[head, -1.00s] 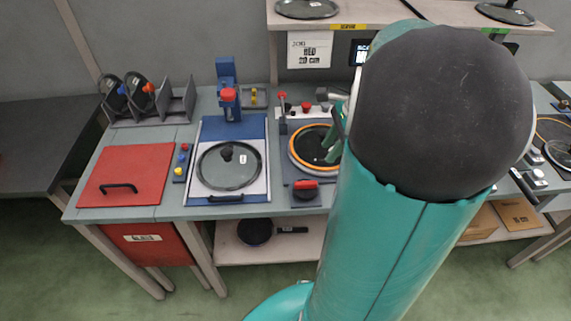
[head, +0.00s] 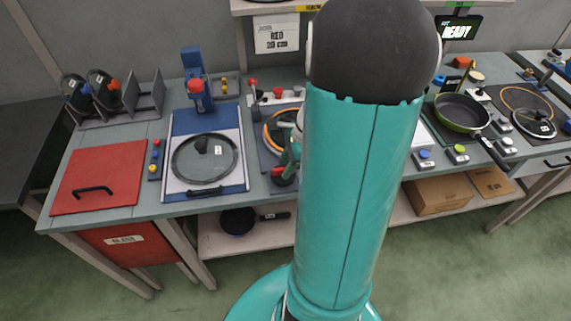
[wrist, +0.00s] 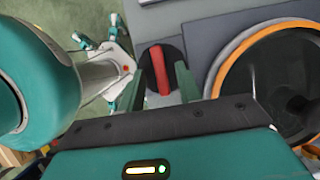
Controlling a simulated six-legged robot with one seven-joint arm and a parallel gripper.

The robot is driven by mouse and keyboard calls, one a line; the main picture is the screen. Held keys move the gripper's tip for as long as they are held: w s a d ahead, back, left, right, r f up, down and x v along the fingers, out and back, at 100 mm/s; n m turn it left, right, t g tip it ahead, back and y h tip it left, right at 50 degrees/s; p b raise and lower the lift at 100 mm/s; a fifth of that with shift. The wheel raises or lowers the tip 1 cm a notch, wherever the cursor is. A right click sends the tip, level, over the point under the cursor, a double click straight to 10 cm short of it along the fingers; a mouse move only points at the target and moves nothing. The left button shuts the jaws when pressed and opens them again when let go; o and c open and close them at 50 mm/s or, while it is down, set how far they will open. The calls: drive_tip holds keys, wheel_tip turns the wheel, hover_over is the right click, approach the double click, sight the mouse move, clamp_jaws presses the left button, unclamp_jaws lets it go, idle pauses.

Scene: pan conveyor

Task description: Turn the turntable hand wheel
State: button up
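The hand wheel (wrist: 148,74) is a black disc with a raised red bar (wrist: 158,70) across it, at the front of the turntable station. In the head view it is mostly hidden behind my gripper (head: 287,166); a bit of red shows. The turntable (wrist: 228,50) has an orange ring around a dark glass lid; in the head view my arm covers its right part (head: 267,133). In the wrist view my gripper (wrist: 159,88) is open, with one green finger on each side of the red bar. I cannot tell whether either finger touches the bar.
Left of the turntable, a lidded pan station (head: 168,177) has a blue post (head: 194,75) behind it. A red panel (head: 112,160) lies further left. To the right are a green pan (head: 459,108) and a READY screen (head: 459,27). A shelf (head: 380,4) hangs above.

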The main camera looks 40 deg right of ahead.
drive_tip(key=shift+w+a+f, duration=0.15)
drive_tip(key=shift+f, duration=0.2)
clamp_jaws()
